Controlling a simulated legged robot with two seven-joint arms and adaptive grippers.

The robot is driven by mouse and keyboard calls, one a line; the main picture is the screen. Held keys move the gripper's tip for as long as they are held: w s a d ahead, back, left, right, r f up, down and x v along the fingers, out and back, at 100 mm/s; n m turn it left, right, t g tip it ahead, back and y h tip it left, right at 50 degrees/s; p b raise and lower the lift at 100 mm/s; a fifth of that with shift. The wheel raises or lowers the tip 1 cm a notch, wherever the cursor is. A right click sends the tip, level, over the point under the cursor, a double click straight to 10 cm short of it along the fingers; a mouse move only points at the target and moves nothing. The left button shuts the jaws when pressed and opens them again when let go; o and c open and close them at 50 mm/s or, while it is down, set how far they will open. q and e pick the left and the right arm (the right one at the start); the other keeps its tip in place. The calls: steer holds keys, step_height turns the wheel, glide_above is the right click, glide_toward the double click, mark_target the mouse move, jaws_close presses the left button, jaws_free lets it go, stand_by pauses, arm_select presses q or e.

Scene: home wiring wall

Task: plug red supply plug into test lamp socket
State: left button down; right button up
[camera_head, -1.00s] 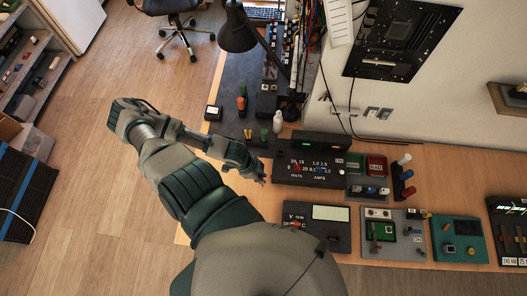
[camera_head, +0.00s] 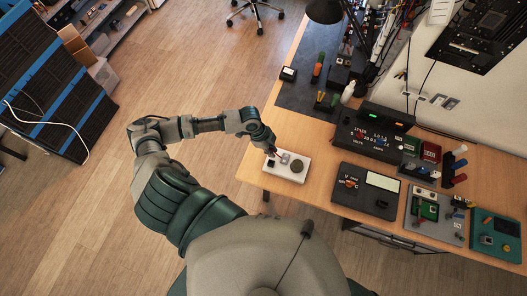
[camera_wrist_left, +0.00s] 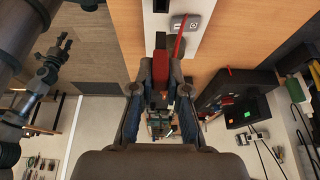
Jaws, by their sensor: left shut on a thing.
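My left gripper (camera_head: 270,150) is over the left end of a small white board at the table's left edge. In the left wrist view the gripper (camera_wrist_left: 160,100) is shut on the red plug (camera_wrist_left: 160,72). A red lead (camera_wrist_left: 179,42) runs up from beside the plug towards the board. The white board (camera_head: 283,177) carries a grey square part, a dark round part (camera_head: 297,166) and a dark part at its left end. I take it for the test lamp board. Part of it shows in the left wrist view (camera_wrist_left: 199,40). The plug's tip and any socket opening cannot be made out.
A black meter box (camera_head: 366,188) lies right of the board. The power supply (camera_head: 367,138) with lit displays stands behind. Circuit boards lie farther right, and a white bottle (camera_head: 347,92) stands at the back. Bare wood surrounds the white board.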

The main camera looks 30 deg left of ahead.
arm_select(q)
steer(key=shift+w+d+f, duration=0.1)
steer(key=shift+w+d, duration=0.2)
steer(key=shift+s+d+f, duration=0.1)
steer(key=shift+s+f, duration=0.1)
steer(key=shift+f, duration=0.1)
steer(key=f, duration=0.1)
steer(key=f+b, duration=0.1)
steer(key=f, duration=0.1)
steer(key=shift+a, duration=0.35)
steer(key=shift+d+f+b, duration=0.1)
steer(key=shift+f+b, duration=0.4)
steer(key=shift+f, duration=0.25)
steer(key=shift+d+f, duration=0.2)
steer(key=shift+f, duration=0.05)
arm_select(e)
steer(key=shift+w+d+f, duration=0.2)
steer(key=shift+w+f, duration=0.1)
steer(key=shift+f, duration=0.3)
steer(key=shift+w+d+f, duration=0.2)
steer(key=shift+w+f, duration=0.05)
steer(key=shift+f, duration=0.35)
arm_select(q)
steer(key=shift+a, duration=0.2)
arm_select(e)
steer(key=shift+a+r, duration=0.1)
steer(key=shift+r, duration=0.1)
